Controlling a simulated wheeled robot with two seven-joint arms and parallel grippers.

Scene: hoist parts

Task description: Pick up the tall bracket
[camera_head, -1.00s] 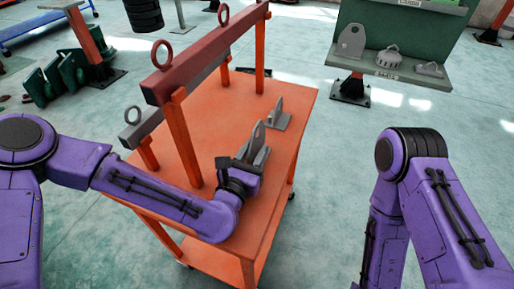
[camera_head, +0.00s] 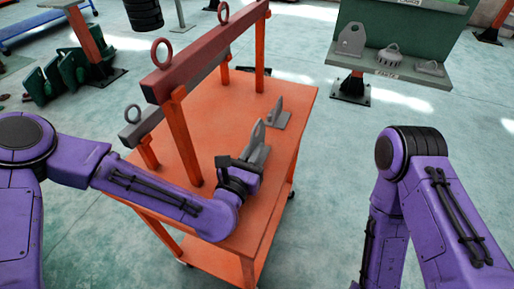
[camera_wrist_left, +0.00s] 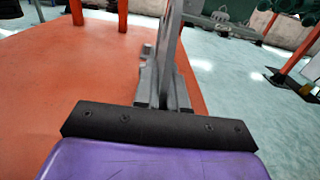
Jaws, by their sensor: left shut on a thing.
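The tall bracket (camera_head: 257,137) is a grey plate with a hole near its top, upright on the orange cart top. My left gripper (camera_head: 246,163) is at its near side and shut on it; the wrist partly hides its lower part. In the left wrist view the bracket's upright plate (camera_wrist_left: 172,45) rises beyond the dark gripper mount, with the gripper fingers (camera_wrist_left: 163,92) around its lower part. I cannot tell whether its base touches the cart. My right gripper is out of view; only my right arm shows.
A smaller grey bracket (camera_head: 277,117) stands behind on the orange cart (camera_head: 228,115). A red beam (camera_head: 200,55) with lifting rings on orange posts runs along the cart's left side, close to my left arm. A green shelf (camera_head: 397,65) with grey parts stands back right.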

